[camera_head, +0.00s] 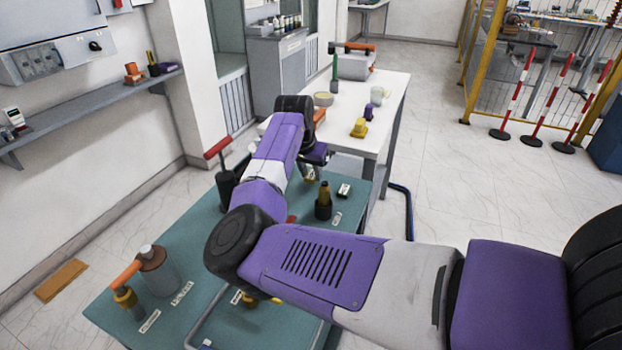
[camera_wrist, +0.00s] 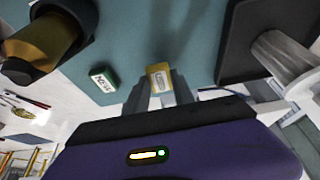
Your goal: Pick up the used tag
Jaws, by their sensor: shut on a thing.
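A small yellow tag with a pale printed face (camera_wrist: 160,77) is between the fingertips of my gripper (camera_wrist: 161,88) in the wrist view. The fingers are shut on it, just over the teal table top. I cannot tell whether it touches the table, and its print is too small to read. A second small tag, white and dark (camera_wrist: 103,83), lies on the table to its left, apart from the gripper. It also shows in the head view (camera_head: 343,190). In the head view my arm mostly hides the gripper and the held tag.
A dark holder with a yellow-brown part (camera_head: 324,200) stands on the teal table (camera_head: 210,262). A grey cylinder (camera_head: 159,270) and an orange-handled tool (camera_head: 127,285) stand at the near left. A white table (camera_head: 385,95) with several items stands behind.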

